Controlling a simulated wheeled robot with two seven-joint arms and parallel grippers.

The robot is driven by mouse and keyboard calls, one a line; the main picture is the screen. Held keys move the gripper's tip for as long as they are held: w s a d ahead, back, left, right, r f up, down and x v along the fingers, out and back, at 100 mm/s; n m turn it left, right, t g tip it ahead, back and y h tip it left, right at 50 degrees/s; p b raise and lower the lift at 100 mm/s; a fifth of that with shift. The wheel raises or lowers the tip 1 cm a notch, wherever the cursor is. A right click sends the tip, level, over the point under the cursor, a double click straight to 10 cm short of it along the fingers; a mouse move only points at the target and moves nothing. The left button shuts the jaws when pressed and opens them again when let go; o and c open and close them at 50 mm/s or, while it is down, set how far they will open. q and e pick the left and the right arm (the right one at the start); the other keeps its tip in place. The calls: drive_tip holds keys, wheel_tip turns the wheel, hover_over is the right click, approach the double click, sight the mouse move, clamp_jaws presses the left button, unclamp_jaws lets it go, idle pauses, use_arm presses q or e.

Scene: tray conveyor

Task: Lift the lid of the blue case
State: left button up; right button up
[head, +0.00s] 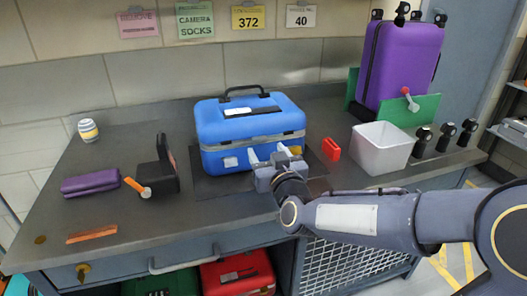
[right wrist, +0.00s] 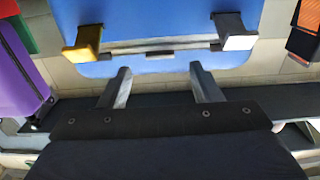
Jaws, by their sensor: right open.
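The blue case (head: 250,128) stands upright on a dark mat on the grey bench in the head view, its lid closed and its black handle on top. A pale seam band runs around its front. In the right wrist view the case (right wrist: 160,20) fills the top, with a yellow latch (right wrist: 83,42) at left and a white latch (right wrist: 234,36) at right. My right gripper (head: 268,155) is open and empty at the case's front, below the seam. Its two fingers (right wrist: 159,82) point at the seam between the latches; contact cannot be told. My left gripper is not in view.
A white bin (head: 381,150) and a red object (head: 331,149) stand right of the case. A purple suitcase (head: 402,65) is at the back right. A black holder (head: 156,172) and purple pouch (head: 91,183) lie left. The bench's front left is mostly clear.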

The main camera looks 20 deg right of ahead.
sight(260, 140)
drive_tip(key=shift+w+a, duration=0.1)
drive_tip(key=shift+w, duration=2.3)
clamp_jaws()
